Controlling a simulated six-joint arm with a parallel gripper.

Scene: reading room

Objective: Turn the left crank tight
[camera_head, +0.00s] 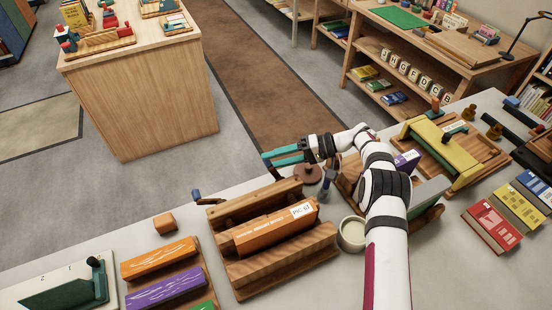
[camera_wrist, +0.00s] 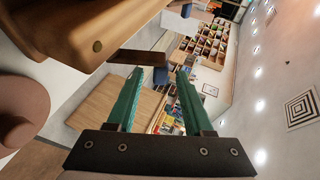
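A wooden press (camera_head: 282,262) holds an orange book (camera_head: 275,231) with a white label between its beams. A small crank with a blue knob (camera_head: 197,194) and a dark arm is at its left end. A dark crank arm (camera_head: 274,171) sticks up near its right end, just below my fingers. My gripper (camera_head: 270,159) has teal fingers, held apart with nothing between them. In the wrist view my gripper (camera_wrist: 160,70) is open, and a dark brown bar (camera_wrist: 138,57) from a wooden beam (camera_wrist: 80,30) crosses near the left fingertip. Contact cannot be told.
A round brown piece (camera_head: 307,173) and a white cup (camera_head: 351,234) stand right of the press. A second press with a yellow beam (camera_head: 440,145) is further right. Orange and purple books (camera_head: 165,288) lie at left. The floor (camera_head: 250,110) beyond the table edge is clear.

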